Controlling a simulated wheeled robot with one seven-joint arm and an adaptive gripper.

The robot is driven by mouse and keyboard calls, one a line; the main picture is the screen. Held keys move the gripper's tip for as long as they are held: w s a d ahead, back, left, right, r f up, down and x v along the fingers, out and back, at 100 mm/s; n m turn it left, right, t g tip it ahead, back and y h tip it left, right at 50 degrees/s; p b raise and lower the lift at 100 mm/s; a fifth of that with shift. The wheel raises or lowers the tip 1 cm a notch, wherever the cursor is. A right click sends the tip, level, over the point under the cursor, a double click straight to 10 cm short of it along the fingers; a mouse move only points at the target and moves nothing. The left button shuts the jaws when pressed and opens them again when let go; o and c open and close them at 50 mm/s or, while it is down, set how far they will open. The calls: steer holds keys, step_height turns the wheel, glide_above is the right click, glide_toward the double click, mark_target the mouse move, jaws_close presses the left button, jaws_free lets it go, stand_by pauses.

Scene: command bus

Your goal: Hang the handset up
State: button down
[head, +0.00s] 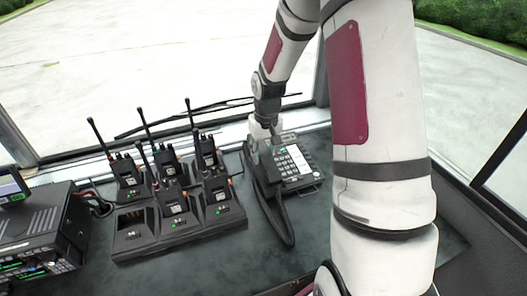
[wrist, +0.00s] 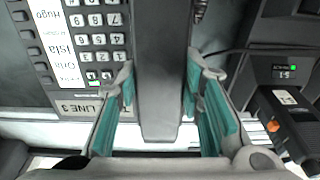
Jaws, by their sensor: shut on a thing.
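The desk phone (head: 299,166) stands on the dark counter right of centre, its keypad facing up. Its keypad and name labels also show at the upper left of the wrist view (wrist: 95,42). The long dark handset (head: 277,212) lies along the phone's left side, its near end reaching past the phone's front edge. My gripper (head: 262,148) is shut on the handset near its far end. In the wrist view the handset (wrist: 162,60) runs between the teal finger pads. I cannot tell whether it rests in its cradle or is just above it; the gripper hides part of it.
Several handheld radios (head: 174,201) with upright antennas stand in a charger (head: 133,238) left of the phone. One radio (wrist: 287,120) is close on the right in the wrist view. A radio console (head: 40,225) is at far left. Windows border the counter behind.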

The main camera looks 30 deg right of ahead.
stand_by(0.3)
steer(key=c, duration=1)
jaws_free()
step_height(320, 180, up, 12)
steer(key=s, duration=0.1)
steer(key=shift+s+a, duration=0.2)
steer(key=shift+s, duration=0.15)
steer(key=s+a+r+n+t, duration=0.1)
steer(key=s+a+r, duration=0.7)
steer(key=s+r, duration=0.2)
steer(key=s+a+r, duration=0.1)
steer(key=s+a, duration=0.1)
steer(key=s, duration=0.3)
steer(key=s+a+r+t+p, duration=0.1)
steer(key=s+a, duration=0.1)
steer(key=s, duration=0.4)
steer(key=s+a+r+n, duration=0.1)
steer(key=s+a, duration=0.1)
steer(key=s, duration=0.3)
steer(key=shift+s+a+t+p, duration=0.3)
steer(key=shift+s, duration=0.05)
